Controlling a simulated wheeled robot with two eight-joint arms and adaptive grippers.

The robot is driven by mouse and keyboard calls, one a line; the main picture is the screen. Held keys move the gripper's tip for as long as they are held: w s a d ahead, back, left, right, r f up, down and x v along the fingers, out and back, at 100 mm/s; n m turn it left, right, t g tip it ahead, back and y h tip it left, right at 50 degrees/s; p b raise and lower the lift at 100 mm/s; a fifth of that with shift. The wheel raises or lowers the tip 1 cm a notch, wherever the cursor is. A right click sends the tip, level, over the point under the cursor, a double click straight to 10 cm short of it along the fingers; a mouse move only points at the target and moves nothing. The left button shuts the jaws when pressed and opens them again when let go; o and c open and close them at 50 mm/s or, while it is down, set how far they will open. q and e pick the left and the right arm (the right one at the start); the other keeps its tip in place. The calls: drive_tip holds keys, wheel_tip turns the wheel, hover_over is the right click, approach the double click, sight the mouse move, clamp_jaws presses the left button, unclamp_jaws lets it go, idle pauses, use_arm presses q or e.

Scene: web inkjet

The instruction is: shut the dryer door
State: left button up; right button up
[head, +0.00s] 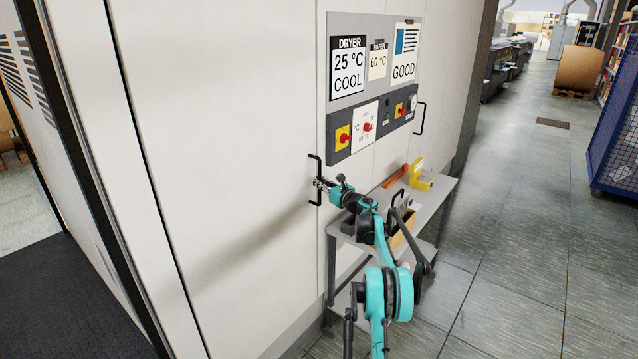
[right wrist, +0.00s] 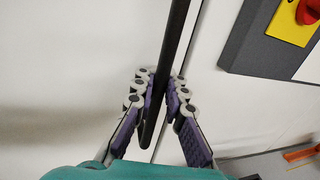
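The dryer door (head: 230,130) is the large white panel left of the control panel, with a black upright bar handle (head: 318,165) near its right edge. It looks flush or nearly flush with the wall; a thin seam runs beside the handle. I cannot tell whether it is fully shut. My right gripper (head: 322,183) is at the handle's middle. In the right wrist view the handle (right wrist: 176,45) runs between the purple finger pads of my right gripper (right wrist: 161,95), which are closed in close on both sides of it. My left gripper is not in view.
The control panel (head: 362,150) with knobs and signs is right of the handle. A grey cart (head: 436,200) stands below it, holding a yellow item (head: 421,182) and an orange tool (head: 396,176). Open tiled floor (head: 530,230) lies to the right, with a blue cage (head: 616,140) beyond.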

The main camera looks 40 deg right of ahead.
drive_tip(key=o, duration=0.3)
drive_tip(key=shift+w+a, duration=0.15)
drive_tip(key=shift+w, duration=0.05)
drive_tip(key=shift+o, duration=0.2)
drive_tip(key=shift+w, duration=0.1)
drive_tip(key=shift+s, duration=0.6)
drive_tip(key=s, duration=1.1)
drive_tip(key=shift+w, duration=0.1)
